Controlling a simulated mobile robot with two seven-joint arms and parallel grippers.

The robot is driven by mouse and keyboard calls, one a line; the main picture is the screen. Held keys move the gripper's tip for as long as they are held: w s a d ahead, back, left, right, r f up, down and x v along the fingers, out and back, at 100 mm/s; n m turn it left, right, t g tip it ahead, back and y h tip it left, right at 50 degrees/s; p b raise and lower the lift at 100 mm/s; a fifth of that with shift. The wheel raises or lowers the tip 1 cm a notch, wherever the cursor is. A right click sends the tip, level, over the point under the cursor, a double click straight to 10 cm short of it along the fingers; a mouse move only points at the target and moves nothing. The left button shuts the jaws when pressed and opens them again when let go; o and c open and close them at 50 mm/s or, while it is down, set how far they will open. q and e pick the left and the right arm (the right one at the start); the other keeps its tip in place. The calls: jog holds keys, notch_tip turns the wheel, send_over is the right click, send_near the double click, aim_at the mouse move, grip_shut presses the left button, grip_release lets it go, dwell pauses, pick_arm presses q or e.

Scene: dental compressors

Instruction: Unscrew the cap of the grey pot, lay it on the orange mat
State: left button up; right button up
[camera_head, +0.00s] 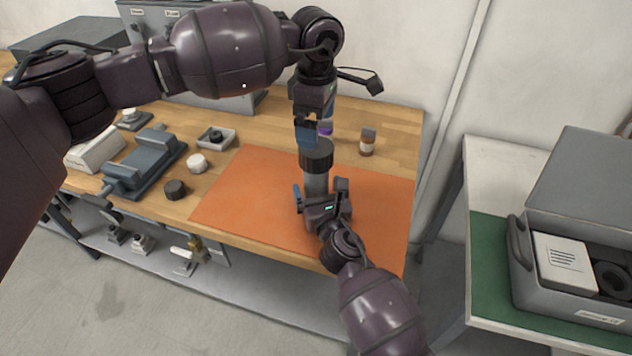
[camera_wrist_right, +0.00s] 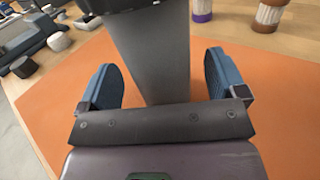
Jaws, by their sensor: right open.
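The grey pot (camera_head: 316,185) stands upright over the orange mat (camera_head: 248,195), with a dark ribbed cap (camera_head: 316,154) on its top. My right gripper (camera_head: 323,198) is low at the pot, its blue fingers on either side of it. In the right wrist view the grey pot (camera_wrist_right: 155,50) is between the open fingers, with a gap at the right finger. My left gripper (camera_head: 308,132) points down from above, its blue fingertips just at the cap's top. Whether it touches the cap or how wide it is open is unclear.
A brown jar (camera_head: 367,143) and a purple-banded jar (camera_head: 325,128) stand behind the mat. A dark knob (camera_head: 175,189), a white-sided round piece (camera_head: 197,163), a small tray (camera_head: 216,138) and a grey vise-like device (camera_head: 146,165) are left. The mat's left part is clear.

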aim_at(316, 154)
jog(key=shift+x, duration=0.8)
grip_shut()
pick_arm(q)
jog(key=m, duration=0.4)
jog(key=shift+m, duration=0.3)
jog(key=m, duration=1.3)
jog(key=shift+f, duration=4)
